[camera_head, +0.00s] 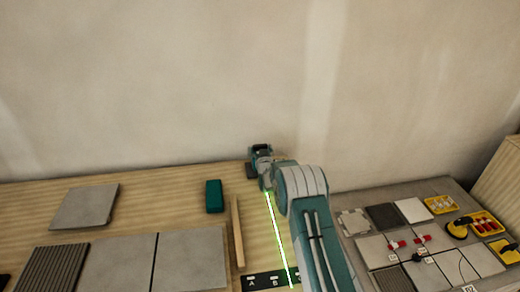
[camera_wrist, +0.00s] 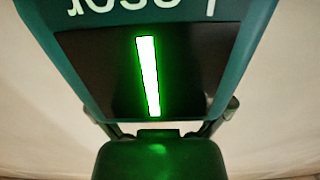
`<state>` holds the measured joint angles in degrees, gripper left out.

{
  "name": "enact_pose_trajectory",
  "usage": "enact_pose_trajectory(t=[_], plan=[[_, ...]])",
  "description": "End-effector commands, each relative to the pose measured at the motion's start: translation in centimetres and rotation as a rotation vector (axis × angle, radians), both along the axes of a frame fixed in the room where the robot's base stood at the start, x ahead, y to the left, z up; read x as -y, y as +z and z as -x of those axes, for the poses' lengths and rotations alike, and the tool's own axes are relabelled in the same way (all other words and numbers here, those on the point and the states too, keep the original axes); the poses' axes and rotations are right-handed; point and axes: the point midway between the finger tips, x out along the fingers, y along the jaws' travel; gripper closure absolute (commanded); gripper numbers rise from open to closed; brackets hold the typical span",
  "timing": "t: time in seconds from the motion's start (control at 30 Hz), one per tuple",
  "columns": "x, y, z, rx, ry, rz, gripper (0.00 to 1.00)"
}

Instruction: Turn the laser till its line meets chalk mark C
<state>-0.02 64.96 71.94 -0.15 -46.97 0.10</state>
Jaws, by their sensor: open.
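The laser (camera_head: 260,150) is a small teal and black unit at the back of the wooden bench, near the wall. Its teal casing with upside-down lettering fills the top of the wrist view (camera_wrist: 255,45), with a bright green strip in its dark window. The green line (camera_head: 279,236) runs forward onto a dark strip (camera_head: 262,287) with white letters. A and B are readable; the line crosses to the right of B. Mark C is not readable beside my arm. My gripper (camera_head: 265,175) is open, close to the laser; its fingers are largely hidden.
A wooden batten (camera_head: 237,230) and a teal block (camera_head: 214,196) lie left of the line. Grey tiles (camera_head: 190,262) lie farther left. A grey board (camera_head: 345,200) with tiles, clips and yellow trays (camera_head: 440,204) stands right of my arm.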

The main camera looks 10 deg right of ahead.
Motion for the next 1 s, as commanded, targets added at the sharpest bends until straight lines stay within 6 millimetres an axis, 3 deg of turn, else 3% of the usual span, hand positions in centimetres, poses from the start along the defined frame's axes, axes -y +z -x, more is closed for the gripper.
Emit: enact_pose_trajectory(t=[0.07, 0.1, 0.2, 0.23, 0.97, 1.0], plan=[[0.00, 0.00, 0.01, 0.000, 0.000, 0.000, 0.00], [0.00, 0.00, 0.01, 0.000, 0.000, 0.000, 0.09], [0.00, 0.00, 0.02, 0.000, 0.000, 0.000, 0.53], [0.00, 0.01, 0.01, 0.000, 0.000, 0.000, 0.62], [-0.11, 0.04, 0.00, 0.001, 0.069, 0.001, 0.62], [-0.11, 0.05, 0.00, 0.001, 0.069, 0.001, 0.01]])
